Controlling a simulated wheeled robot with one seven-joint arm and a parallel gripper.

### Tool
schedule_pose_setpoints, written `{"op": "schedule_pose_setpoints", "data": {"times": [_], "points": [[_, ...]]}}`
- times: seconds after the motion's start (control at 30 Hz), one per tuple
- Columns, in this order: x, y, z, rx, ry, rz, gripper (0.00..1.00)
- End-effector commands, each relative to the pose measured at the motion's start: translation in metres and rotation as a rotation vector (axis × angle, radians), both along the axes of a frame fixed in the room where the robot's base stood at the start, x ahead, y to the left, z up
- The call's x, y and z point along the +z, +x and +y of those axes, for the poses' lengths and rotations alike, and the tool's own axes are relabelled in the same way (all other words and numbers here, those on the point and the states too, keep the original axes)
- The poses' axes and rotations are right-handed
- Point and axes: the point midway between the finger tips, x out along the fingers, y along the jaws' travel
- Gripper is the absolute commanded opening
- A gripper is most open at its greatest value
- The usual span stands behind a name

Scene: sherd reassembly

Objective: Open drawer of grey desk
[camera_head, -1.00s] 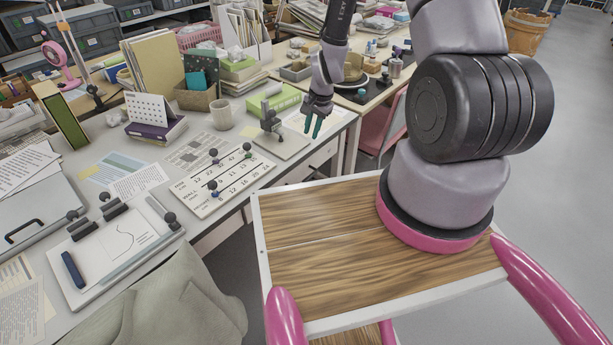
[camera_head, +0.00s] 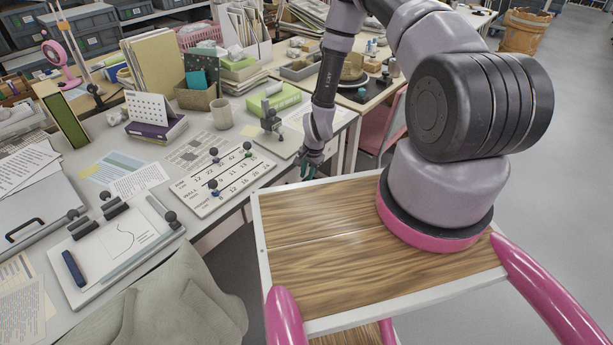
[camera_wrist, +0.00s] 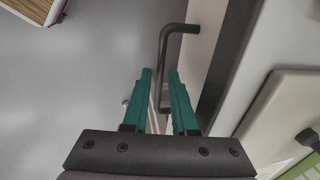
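The grey desk (camera_head: 105,225) runs along the left in the head view. My gripper (camera_head: 311,165) is low at its front edge, past the clipboards, where the drawer front is mostly hidden. In the wrist view a dark bar handle (camera_wrist: 164,55) stands out from a pale drawer front (camera_wrist: 206,35). My gripper (camera_wrist: 160,75) has its two green fingers apart. The handle bar shows between the fingertips, one finger to each side. I cannot tell whether either finger touches it. The drawer looks shut, though little of it shows.
A calibration card with dark knobs (camera_head: 220,182), a mug (camera_head: 221,114) and a small stand (camera_head: 271,118) sit on the desk near my arm. My wood-topped base is close to the desk front. A pink chair (camera_head: 383,130) stands beyond. Grey floor (camera_head: 560,150) is clear at right.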

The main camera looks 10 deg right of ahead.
Motion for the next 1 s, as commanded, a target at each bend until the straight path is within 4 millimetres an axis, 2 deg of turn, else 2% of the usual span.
{"op": "schedule_pose_setpoints", "data": {"times": [0.1,0.37,0.47,1.0], "points": [[-0.0065,0.0014,0.0008,0.001,0.0,-0.002,0.26],[-0.0077,0.0015,0.0009,0.001,-0.001,-0.001,0.26],[-0.0076,0.0015,0.0008,0.0,-0.001,-0.001,0.0],[-0.0073,0.0015,0.001,0.0,0.0,0.0,0.0]]}}
